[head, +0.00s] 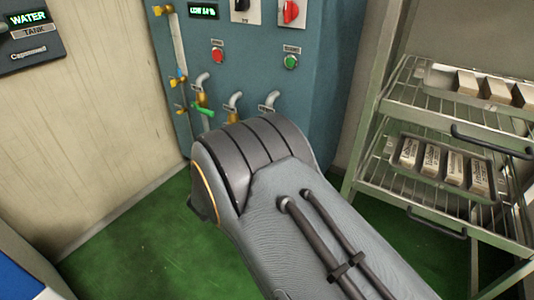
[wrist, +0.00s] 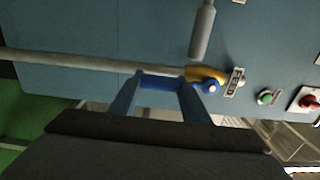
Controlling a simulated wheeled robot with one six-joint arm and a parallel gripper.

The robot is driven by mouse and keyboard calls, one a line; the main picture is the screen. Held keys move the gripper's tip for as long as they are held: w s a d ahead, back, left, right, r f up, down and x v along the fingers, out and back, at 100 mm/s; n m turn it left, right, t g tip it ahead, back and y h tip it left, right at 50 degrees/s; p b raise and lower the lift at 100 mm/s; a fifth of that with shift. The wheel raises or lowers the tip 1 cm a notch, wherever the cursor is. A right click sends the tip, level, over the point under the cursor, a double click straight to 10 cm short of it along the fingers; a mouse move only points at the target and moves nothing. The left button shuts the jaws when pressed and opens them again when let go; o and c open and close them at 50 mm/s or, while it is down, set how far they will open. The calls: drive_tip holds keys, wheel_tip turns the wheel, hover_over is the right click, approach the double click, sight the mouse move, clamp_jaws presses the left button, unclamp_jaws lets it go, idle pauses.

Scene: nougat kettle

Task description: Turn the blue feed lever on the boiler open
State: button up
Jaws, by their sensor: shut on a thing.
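The blue feed lever (wrist: 210,87) is on a brass valve (wrist: 207,74) beside a FEED label (wrist: 235,81) in the wrist view. Its round hub shows clearly, and a blue part reaches left from it between my fingers. My gripper (wrist: 161,83) is shut on the lever, with one finger on each side. In the head view my arm covers the lever and my gripper. The boiler (head: 265,40) is the blue-green cabinet at the top centre of the head view.
A green-handled valve (head: 204,110) and several pipe spouts are on the boiler front. Red (head: 218,55) and green (head: 291,61) buttons sit above them. A wire rack (head: 400,150) with boxed bars stands at right. Green floor (head: 140,245) is clear at lower left.

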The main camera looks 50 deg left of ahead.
drive_tip(key=shift+s+f, duration=0.15)
drive_tip(key=o, duration=1.5)
drive_tip(key=shift+a, duration=0.1)
drive_tip(key=p+v, duration=0.2)
drive_tip(key=v, duration=0.5)
drive_tip(key=shift+s+d, duration=0.2)
drive_tip(key=shift+d, duration=0.1)
